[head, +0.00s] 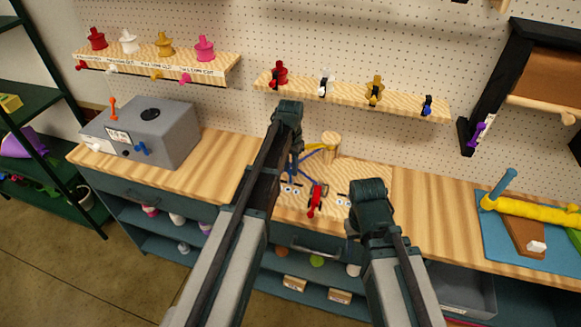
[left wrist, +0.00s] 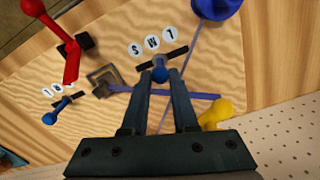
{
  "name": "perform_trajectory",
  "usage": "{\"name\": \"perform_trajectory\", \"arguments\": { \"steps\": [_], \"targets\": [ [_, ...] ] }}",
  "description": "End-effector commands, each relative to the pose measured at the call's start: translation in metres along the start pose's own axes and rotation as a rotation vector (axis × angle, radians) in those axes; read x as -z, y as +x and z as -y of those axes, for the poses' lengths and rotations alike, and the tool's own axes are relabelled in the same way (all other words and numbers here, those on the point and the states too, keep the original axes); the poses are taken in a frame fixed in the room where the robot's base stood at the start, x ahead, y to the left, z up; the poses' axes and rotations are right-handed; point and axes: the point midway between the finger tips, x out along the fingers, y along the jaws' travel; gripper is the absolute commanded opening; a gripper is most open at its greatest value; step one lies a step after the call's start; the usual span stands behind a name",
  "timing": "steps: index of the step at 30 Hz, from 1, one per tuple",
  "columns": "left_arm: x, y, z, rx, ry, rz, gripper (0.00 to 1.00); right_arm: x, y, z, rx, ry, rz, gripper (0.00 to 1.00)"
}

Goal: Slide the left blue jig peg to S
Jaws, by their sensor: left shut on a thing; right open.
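My left gripper (left wrist: 160,80) is shut on this knob, which stands near the middle of the slot, by W. In the head view the left gripper (head: 292,172) points down over the board and hides the peg. A second blue peg (left wrist: 49,118) lies in its own labelled slot. My right gripper (head: 352,226) is open, low over the board's front right; its fingers are hard to make out.
A red lever (head: 316,198) stands on the board between the two slots. Blue rods and a yellow piece (left wrist: 216,114) lie close to the left gripper. A grey box (head: 150,130) stands at left, a blue mat (head: 500,232) at right. The bench between board and mat is clear.

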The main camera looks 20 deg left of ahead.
Motion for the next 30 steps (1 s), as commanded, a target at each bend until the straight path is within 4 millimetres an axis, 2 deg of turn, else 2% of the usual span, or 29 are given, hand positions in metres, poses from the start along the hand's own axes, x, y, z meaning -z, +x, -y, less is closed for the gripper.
{"name": "perform_trajectory", "arguments": {
  "steps": [9,17,24,25,30],
  "targets": [
    [0.001,0.000,-0.002,0.000,0.001,0.000,0.00,0.000,0.000,0.000,0.000,0.000,0.000,0.50],
    [0.011,0.000,-0.033,-0.001,0.002,0.000,0.00,0.000,0.000,0.000,0.000,0.000,0.000,0.50],
    [0.011,0.000,-0.035,-0.004,0.001,-0.001,0.00,0.000,0.000,0.000,0.000,0.000,0.000,0.50],
    [0.011,0.000,-0.035,-0.004,0.002,-0.001,0.29,0.000,0.000,0.000,0.000,0.000,0.000,0.50],
    [0.011,0.000,-0.034,-0.003,0.001,-0.001,0.57,0.000,0.000,0.000,0.000,0.000,0.000,0.50]
  ]
}}
